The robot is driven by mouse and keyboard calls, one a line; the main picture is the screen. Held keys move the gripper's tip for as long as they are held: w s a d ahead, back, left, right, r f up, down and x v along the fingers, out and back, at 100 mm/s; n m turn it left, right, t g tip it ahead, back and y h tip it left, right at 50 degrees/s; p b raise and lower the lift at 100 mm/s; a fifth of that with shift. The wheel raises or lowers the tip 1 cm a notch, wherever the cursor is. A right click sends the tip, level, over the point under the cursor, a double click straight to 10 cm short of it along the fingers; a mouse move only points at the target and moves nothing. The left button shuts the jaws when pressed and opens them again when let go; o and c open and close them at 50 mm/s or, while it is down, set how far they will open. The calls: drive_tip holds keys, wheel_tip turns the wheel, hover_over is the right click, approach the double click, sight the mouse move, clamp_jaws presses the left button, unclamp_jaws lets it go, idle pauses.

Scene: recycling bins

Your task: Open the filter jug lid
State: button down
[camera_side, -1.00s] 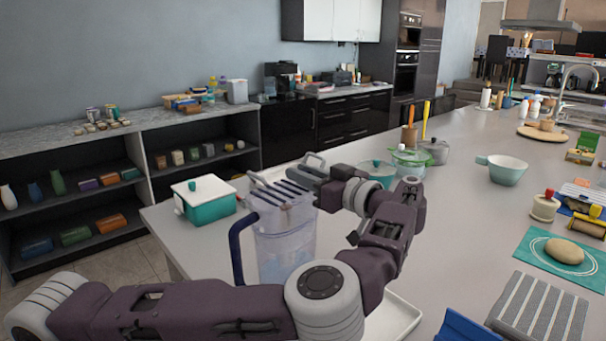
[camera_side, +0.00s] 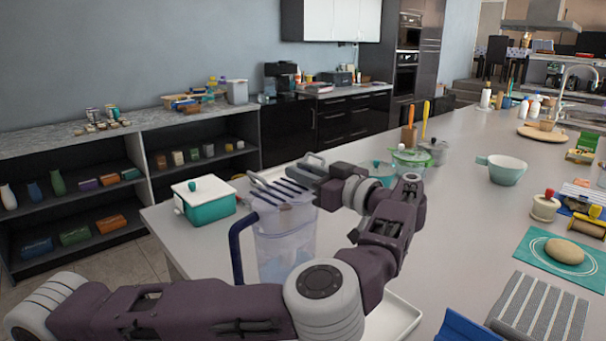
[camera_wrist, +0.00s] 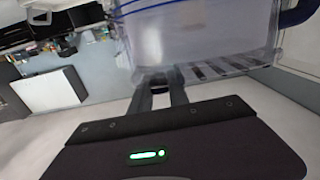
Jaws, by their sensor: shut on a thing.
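The filter jug (camera_side: 283,245) is a clear, bluish pitcher with a dark blue handle (camera_side: 237,245), standing upright at the near left end of the counter. Its pale lid (camera_side: 268,204) has several dark slots across the top. My gripper (camera_side: 311,174) is at the lid's right side, at the height of the top. In the wrist view the fingertips (camera_wrist: 160,77) are close together, shut at the edge of the lid, beside the slots. The clear jug body (camera_wrist: 200,38) fills the upper part of that view. The exact grip on the lid edge is partly hidden.
A teal box with a white lid (camera_side: 205,207) stands left of the jug. A green-lidded pot (camera_side: 411,160) and a grey pot (camera_side: 437,152) stand behind my arm. A white tray (camera_side: 402,318) lies under my arm. The middle of the counter is mostly clear.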

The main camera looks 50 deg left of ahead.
sight(283, 188)
drive_tip(key=shift+s+r+n, duration=0.2)
drive_tip(key=shift+r+n, duration=0.3)
drive_tip(key=shift+r, duration=0.15)
drive_tip(key=s+r+n, duration=0.1)
drive_tip(key=r+n, duration=0.1)
drive_tip(key=s+r+n, duration=0.4)
drive_tip(key=n, duration=0.1)
drive_tip(key=shift+d+r, duration=0.15)
drive_tip(key=s+r+n, duration=0.1)
drive_tip(key=s+n, duration=0.9)
drive_tip(key=s, duration=0.1)
drive_tip(key=shift+s+d+r+n, duration=0.2)
drive_tip(key=shift+d+r+n, duration=0.1)
drive_tip(key=c, duration=1.2)
unclamp_jaws()
drive_tip(key=shift+c, duration=0.2)
